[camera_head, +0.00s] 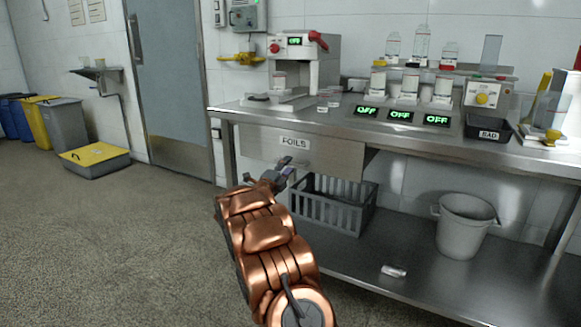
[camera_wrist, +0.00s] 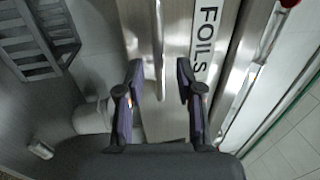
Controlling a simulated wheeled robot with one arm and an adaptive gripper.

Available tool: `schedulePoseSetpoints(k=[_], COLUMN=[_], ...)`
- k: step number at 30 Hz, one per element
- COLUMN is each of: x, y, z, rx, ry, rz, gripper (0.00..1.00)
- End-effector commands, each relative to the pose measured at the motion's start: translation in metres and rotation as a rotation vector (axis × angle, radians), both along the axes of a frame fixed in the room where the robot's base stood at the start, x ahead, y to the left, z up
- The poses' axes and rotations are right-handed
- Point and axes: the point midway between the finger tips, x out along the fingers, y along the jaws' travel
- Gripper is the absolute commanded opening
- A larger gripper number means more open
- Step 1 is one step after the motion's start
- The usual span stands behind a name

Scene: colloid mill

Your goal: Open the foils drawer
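The foils drawer (camera_head: 338,157) is a grey metal front under the steel bench, with a white FOILS label (camera_head: 295,142). It looks shut. In the wrist view the drawer front (camera_wrist: 178,25) fills the upper middle, with its label (camera_wrist: 206,40) to the right. A thin metal bar handle (camera_wrist: 158,45) runs down the front. My gripper (camera_wrist: 160,68) is open, one dark finger on each side of the handle in the picture, with visible gaps. In the head view my gripper (camera_head: 285,172) is just in front of the drawer, below the label. Contact with the handle cannot be told.
A grey slatted crate (camera_head: 335,205) stands on the lower shelf just below the drawer. A grey bucket (camera_head: 465,225) and a small pale cylinder (camera_head: 394,271) are on the shelf to the right. The bench top (camera_head: 300,112) carries machines and bottles.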

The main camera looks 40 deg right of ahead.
Motion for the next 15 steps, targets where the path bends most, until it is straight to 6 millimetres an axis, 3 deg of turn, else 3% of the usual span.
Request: schedulePoseSetpoints(k=[6, 15], x=[0.005, 0.008], y=[-0.02, -0.026], z=[0.001, 0.004], rx=[0.001, 0.001], ry=[0.002, 0.004], rz=[-0.002, 0.0], gripper=[0.36, 0.36])
